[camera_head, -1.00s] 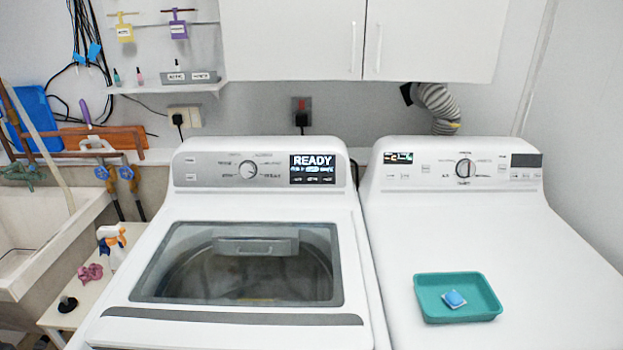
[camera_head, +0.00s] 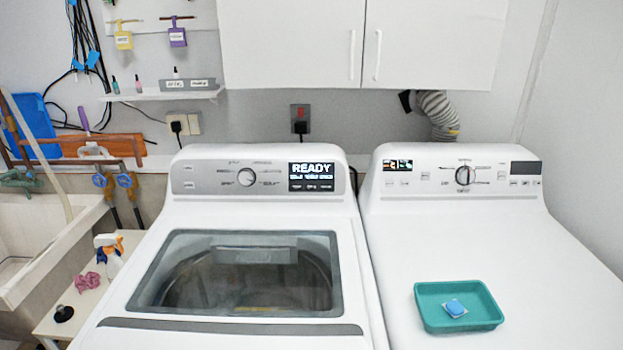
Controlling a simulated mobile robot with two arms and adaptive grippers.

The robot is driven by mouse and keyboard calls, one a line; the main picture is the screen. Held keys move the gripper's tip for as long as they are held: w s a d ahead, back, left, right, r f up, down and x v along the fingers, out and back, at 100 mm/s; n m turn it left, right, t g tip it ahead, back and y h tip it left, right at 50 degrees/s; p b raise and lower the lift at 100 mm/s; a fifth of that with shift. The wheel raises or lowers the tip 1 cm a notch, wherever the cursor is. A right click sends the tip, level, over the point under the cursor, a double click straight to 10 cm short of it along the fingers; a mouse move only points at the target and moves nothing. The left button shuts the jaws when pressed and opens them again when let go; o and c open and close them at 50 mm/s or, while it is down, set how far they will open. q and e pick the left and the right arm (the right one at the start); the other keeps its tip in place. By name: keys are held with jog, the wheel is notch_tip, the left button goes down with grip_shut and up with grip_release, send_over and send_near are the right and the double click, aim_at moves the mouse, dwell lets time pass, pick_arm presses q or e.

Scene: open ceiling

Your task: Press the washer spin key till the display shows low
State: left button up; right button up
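The white top-load washer (camera_head: 205,255) stands in the middle with its lid closed; a dark tub shows through the lid window (camera_head: 245,275). The black display (camera_head: 311,177) on the panel reads READY in large letters. Smaller text and a row of small keys below it are too small to read, so I cannot tell which is the spin key or what spin level shows. Neither of my grippers is in view.
A second white machine (camera_head: 520,255) stands to the right, with a teal tray (camera_head: 425,310) holding a blue and white packet (camera_head: 455,308). A sink (camera_head: 50,235) and small side table (camera_head: 60,300) with a spray bottle (camera_head: 108,255) are at left. White cabinets (camera_head: 290,45) hang above.

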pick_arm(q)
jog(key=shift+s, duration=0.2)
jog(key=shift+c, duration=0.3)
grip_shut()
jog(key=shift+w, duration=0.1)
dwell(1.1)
